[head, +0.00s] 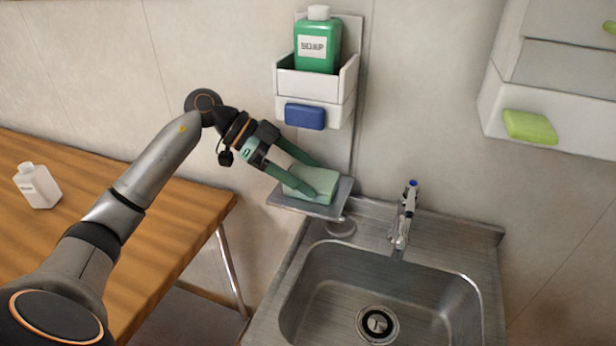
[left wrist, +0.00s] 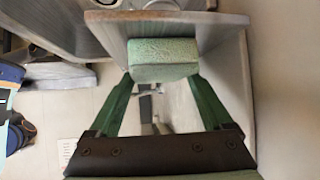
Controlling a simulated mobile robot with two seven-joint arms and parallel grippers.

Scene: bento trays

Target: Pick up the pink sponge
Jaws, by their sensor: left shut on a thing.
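No pink sponge shows in either view. A pale green sponge (head: 318,183) sits on the small grey shelf (head: 285,203) left of the faucet. My left gripper (head: 314,180) is shut on this green sponge, with one finger on each side of it. In the left wrist view the sponge (left wrist: 163,60) lies between the two green fingertips (left wrist: 160,79), against the shelf (left wrist: 205,35). I cannot tell whether it still rests on the shelf. My right gripper is not in view.
Above is a white wall holder (head: 310,86) with a green soap bottle (head: 318,46) and a blue sponge (head: 305,116). A yellow-green sponge (head: 530,127) is on a white wall unit at right. Below are the faucet (head: 403,215) and empty sink (head: 440,290). A white bottle (head: 38,186) stands on the wooden table (head: 170,215).

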